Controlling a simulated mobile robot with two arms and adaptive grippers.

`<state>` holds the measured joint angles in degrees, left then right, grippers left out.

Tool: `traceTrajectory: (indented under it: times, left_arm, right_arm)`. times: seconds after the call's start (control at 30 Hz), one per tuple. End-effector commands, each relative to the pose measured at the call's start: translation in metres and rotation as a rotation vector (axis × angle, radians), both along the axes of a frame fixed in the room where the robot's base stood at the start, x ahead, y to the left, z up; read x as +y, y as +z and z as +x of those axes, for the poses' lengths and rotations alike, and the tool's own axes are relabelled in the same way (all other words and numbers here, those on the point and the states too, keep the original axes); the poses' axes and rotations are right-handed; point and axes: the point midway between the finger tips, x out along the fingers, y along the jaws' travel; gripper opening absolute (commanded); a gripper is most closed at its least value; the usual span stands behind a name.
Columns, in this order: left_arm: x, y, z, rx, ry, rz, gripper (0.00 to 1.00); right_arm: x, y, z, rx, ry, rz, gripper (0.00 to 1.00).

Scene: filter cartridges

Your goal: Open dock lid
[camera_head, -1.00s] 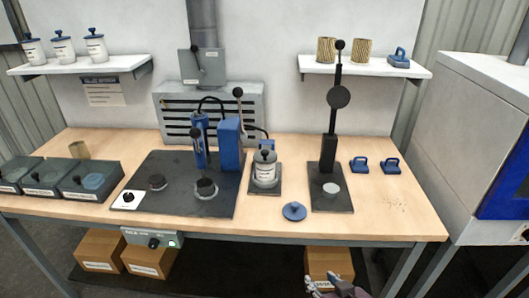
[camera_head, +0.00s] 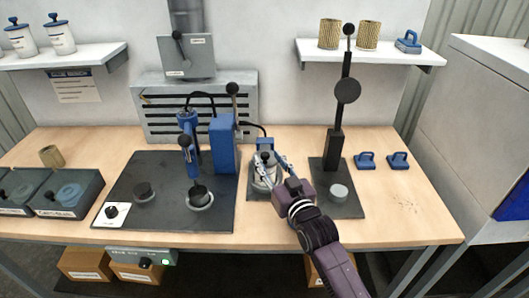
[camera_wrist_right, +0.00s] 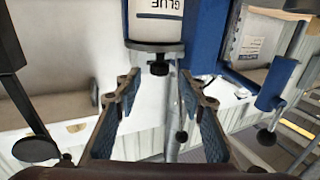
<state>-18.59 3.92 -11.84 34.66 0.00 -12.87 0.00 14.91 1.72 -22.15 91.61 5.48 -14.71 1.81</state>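A white canister (camera_head: 264,172) with a dark knob stands on a small dark plate (camera_head: 257,194) right of the blue press, partly covered by my gripper. In the right wrist view the canister (camera_wrist_right: 157,28) reads "GLUE" upside down, with a grey disc lid (camera_wrist_right: 150,46) and black knob (camera_wrist_right: 160,68). No part is clearly marked as the dock lid. My right gripper (camera_head: 274,172) is at the canister; in its wrist view the fingers (camera_wrist_right: 160,100) are spread and empty, with the knob beyond the tips. My left gripper is not in view.
A blue press (camera_head: 226,145) stands left on a dark mat (camera_head: 120,185). A tall black lever stand (camera_head: 335,150) rises close right of my gripper. Two blue handled pieces (camera_head: 365,160) lie farther right. Dark boxes (camera_head: 65,193) sit at the left.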

Motion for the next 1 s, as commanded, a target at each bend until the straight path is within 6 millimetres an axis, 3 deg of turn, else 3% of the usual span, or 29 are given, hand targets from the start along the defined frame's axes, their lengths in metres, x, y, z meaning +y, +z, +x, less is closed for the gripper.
traceTrajectory:
  times: [0.13, 0.3, 0.4, 0.67, 1.0]
  left_arm:
    - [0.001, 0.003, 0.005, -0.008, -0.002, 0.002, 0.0]
    - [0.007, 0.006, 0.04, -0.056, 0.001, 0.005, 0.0]
    - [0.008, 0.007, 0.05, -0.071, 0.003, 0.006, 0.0]
    - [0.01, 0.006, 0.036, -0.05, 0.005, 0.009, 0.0]
    - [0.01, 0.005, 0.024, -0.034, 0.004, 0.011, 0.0]
  right_arm:
    - [0.008, 0.001, 0.018, 0.0, 0.0, 0.0, 0.37]
    - [0.012, 0.001, 0.029, 0.0, 0.0, 0.0, 0.37]
    - [0.013, 0.0, 0.032, 0.0, 0.0, 0.0, 0.37]
    - [0.014, 0.0, 0.032, 0.0, 0.0, 0.0, 0.37]
    - [0.013, 0.0, 0.032, 0.001, 0.0, 0.0, 0.01]
